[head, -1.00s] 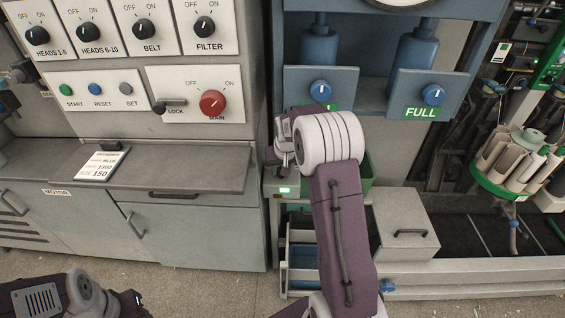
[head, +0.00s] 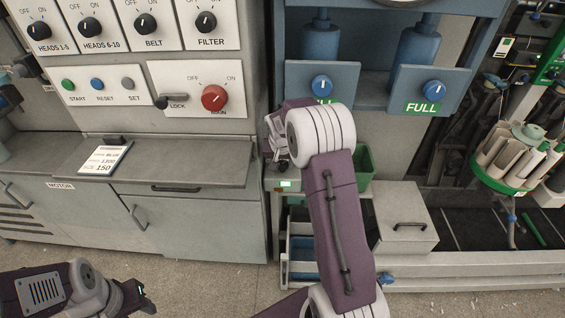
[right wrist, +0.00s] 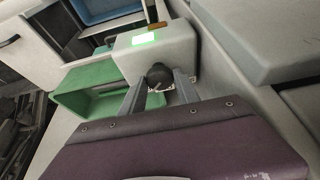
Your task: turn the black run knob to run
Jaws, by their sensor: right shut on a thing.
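The black run knob (right wrist: 158,75) sits on a pale grey box (right wrist: 170,50) with a lit green display (right wrist: 146,39) in the right wrist view. My right gripper (right wrist: 160,88) has its two fingers closed on either side of the knob. A thin light pointer line shows on the knob, but I cannot read which label it points at. In the head view my right arm and wrist hide the knob; only the lit display (head: 286,184) shows. My left gripper (head: 140,298) is at the lower left, away from the machine, its jaws too small to judge.
A green bin (right wrist: 100,90) lies close beside the knob box. A blue-lined drawer (head: 303,262) stands below. A grey cabinet with a red main knob (head: 214,98) is to the left. Blue panels with blue knobs (head: 434,87) hang above. The floor in front is clear.

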